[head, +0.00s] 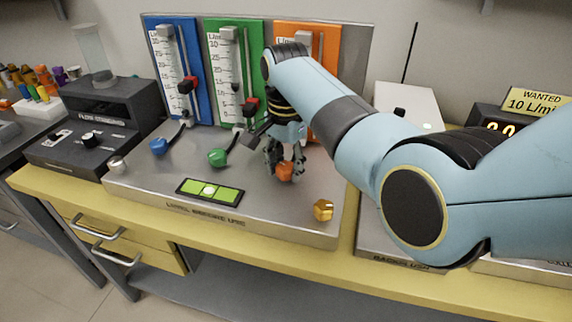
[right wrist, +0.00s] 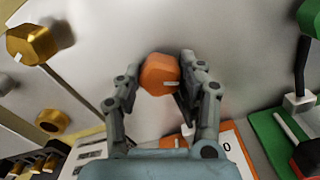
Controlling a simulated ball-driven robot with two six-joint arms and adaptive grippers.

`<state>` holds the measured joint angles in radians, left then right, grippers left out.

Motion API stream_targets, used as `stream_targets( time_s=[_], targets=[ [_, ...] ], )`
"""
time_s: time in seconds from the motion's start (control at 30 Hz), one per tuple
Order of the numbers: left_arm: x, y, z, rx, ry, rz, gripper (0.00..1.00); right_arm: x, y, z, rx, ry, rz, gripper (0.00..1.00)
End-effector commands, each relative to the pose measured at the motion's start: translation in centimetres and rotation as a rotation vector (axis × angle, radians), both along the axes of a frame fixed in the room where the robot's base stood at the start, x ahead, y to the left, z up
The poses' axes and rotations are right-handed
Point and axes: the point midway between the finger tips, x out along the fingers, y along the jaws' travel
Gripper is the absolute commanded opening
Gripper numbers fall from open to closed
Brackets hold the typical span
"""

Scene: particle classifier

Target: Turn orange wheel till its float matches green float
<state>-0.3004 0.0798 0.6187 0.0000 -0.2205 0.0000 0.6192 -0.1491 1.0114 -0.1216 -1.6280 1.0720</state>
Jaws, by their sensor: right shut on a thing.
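The orange wheel (head: 285,173) is on the grey sloped panel, below the orange flowmeter board (head: 321,50). My right gripper (head: 284,163) is shut on it from above. In the right wrist view, the orange wheel (right wrist: 160,73) with its white mark sits between the two fingers of my right gripper (right wrist: 162,68). The green flowmeter board (head: 257,56) has a scaled tube (head: 229,75) with a red piece (head: 251,105) near its lower part. I cannot make out a float for certain. My right arm hides most of the orange tube. My left gripper is not in view.
A green wheel (head: 217,157) and a blue wheel (head: 158,146) are to the left of the orange one. A gold knob (head: 323,210) stands at the front right. A bubble level (head: 209,191) lies at the front. A sign (head: 538,101) reads "WANTED 10 L/mi".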

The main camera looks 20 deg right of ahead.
Motion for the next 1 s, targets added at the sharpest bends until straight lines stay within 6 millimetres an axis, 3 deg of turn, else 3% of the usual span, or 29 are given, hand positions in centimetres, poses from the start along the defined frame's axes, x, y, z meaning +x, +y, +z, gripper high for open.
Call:
stream_targets(
  time_s=[0.37, 1.0],
  targets=[
    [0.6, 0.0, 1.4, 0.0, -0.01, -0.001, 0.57, 0.0, 0.0, 0.2, -0.001, 0.0, 0.099, 0.07],
    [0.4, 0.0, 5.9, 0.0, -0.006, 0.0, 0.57, 0.1, -0.1, 0.3, -0.001, -0.001, 0.668, 0.07]
  ],
)
